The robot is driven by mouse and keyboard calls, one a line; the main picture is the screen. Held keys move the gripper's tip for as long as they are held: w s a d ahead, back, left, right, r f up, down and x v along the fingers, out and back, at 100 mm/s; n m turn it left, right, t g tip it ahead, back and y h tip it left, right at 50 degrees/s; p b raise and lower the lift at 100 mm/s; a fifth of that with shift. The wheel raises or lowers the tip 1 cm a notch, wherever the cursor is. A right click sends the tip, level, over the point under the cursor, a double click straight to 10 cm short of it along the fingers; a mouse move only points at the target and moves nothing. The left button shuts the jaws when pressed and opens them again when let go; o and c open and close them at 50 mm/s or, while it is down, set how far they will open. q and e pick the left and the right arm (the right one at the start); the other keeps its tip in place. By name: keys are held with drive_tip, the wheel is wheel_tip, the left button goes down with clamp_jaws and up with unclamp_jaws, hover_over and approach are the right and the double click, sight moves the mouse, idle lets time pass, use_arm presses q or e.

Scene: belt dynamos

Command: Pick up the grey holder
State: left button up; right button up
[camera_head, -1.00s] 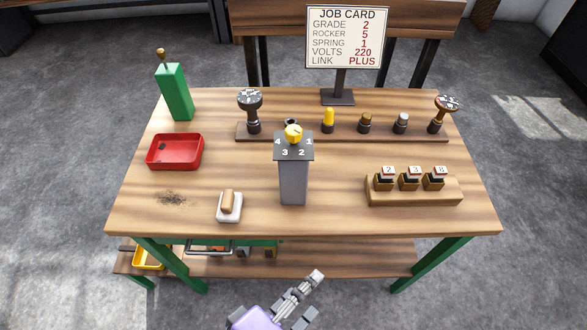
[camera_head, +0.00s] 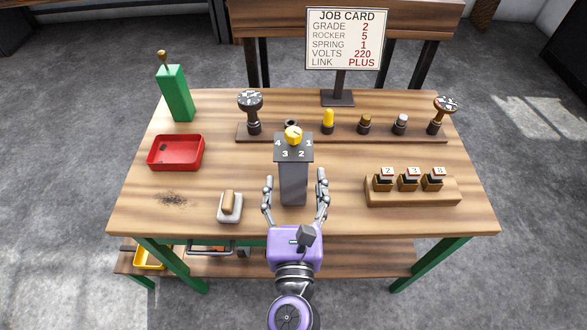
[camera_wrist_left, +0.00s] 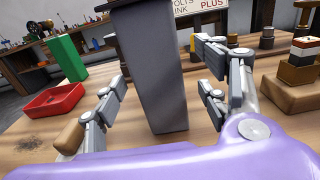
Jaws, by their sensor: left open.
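The grey holder (camera_head: 293,186) looks like a tall, upright, square grey post on the middle of the table. Its dark top plate carries the digits 1 to 4 and a yellow knob (camera_head: 293,133). My left gripper (camera_head: 295,181) is open, with one finger on each side of the post's near lower part. In the left wrist view the post (camera_wrist_left: 155,75) stands between the spread fingers, with gaps showing on both sides; its top is cut off there. My right gripper is not in view.
A white block with a tan handle (camera_head: 228,203) sits close left of my gripper. A red tray (camera_head: 174,153) and a green post (camera_head: 176,93) are further left. A wooden rack (camera_head: 342,135) of knobs stands behind; a stand with labelled blocks (camera_head: 412,193) is right.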

use_arm(q)
drive_tip(key=w, duration=0.4)
drive_tip(key=shift+w+a, duration=0.15)
drive_tip(key=shift+c, duration=0.5)
drive_tip(key=shift+c, duration=1.3)
drive_tip(key=c, duration=1.3)
drive_tip(key=shift+c, duration=0.2)
drive_tip(key=shift+r+p, duration=0.1)
drive_tip(key=shift+p, duration=0.2)
